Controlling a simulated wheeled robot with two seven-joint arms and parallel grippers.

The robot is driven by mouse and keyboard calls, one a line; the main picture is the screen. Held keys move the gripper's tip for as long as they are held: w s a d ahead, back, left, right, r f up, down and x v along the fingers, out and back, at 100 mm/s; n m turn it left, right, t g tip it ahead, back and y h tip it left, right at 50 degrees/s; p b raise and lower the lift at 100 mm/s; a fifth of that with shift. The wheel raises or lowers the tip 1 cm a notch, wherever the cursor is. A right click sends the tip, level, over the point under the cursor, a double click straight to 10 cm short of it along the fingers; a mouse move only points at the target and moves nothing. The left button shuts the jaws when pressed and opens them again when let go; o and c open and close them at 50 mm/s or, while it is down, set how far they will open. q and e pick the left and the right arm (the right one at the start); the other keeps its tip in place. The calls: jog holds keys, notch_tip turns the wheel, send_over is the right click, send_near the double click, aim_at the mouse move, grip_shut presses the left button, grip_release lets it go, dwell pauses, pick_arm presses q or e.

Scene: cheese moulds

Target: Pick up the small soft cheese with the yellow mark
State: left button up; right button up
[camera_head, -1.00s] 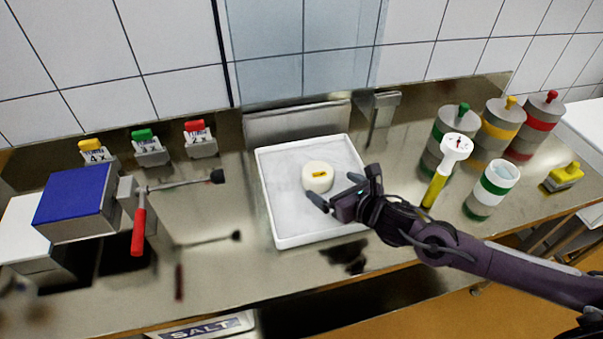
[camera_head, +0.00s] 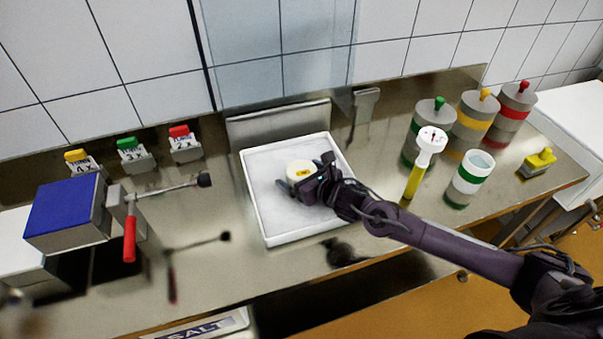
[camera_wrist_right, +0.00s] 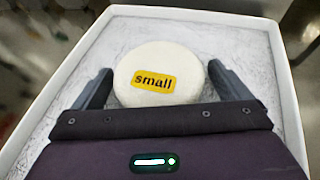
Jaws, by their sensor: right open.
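The small soft cheese (camera_head: 299,170) is a white round with a yellow mark, lying in a white square tray (camera_head: 249,196). In the right wrist view the cheese (camera_wrist_right: 160,62) shows its yellow label reading "small". My right gripper (camera_head: 302,184) is open over the tray, at the near right side of the cheese. In the right wrist view the two fingers (camera_wrist_right: 160,88) stand on either side of the cheese, with a gap visible at each side. The gripper partly hides the cheese in the head view. My left gripper is not in view.
A thermometer with a yellow stem (camera_head: 413,178) and a green-banded cup (camera_head: 470,180) stand right of the tray. Several weighted moulds stand behind them. A blue-topped box (camera_head: 66,208) and a red-handled lever (camera_head: 130,238) are at the left. Bare steel counter lies between lever and tray.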

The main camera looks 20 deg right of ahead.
aim_at(302, 170)
jog(key=shift+s, duration=0.1)
jog(key=c, duration=0.9)
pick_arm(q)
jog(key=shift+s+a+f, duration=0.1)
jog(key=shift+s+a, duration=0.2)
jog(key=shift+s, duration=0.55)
pick_arm(e)
jog(key=shift+r, duration=0.1)
jog(key=shift+r, duration=0.4)
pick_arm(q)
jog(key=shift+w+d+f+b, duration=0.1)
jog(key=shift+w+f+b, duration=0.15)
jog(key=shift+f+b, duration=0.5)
pick_arm(e)
notch_tip(302, 170, up, 19)
jog(key=shift+r, duration=0.1)
